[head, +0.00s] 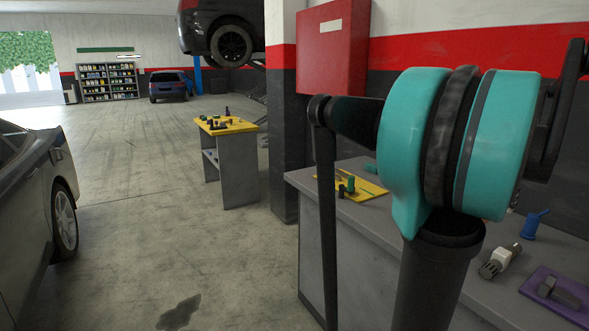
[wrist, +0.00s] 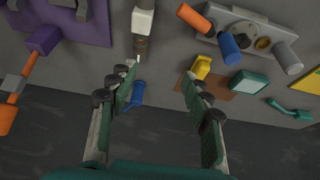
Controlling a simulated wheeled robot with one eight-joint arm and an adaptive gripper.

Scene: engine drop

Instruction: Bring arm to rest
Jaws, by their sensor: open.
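My gripper (wrist: 158,80) shows in the wrist view, its two teal-padded fingers spread apart with nothing held between them. It hangs above the front part of the grey workbench (wrist: 60,62), apart from the objects as far as I can tell. In the head view, my arm stands in the right foreground, with a large teal joint and dark links, in front of the bench. The gripper itself does not show in the head view. A small blue part (wrist: 137,93) appears between the fingers, beyond them; it also seems to show in the head view (head: 533,226).
A white-and-grey part (wrist: 143,22) and a purple mat (wrist: 92,30) lie on the bench. A grey engine part (wrist: 240,32) with orange and blue cylinders, a yellow piece (wrist: 202,67) and a green box (wrist: 248,83) lie right. A pillar (head: 283,120) stands beyond; open floor (head: 130,230) lies left.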

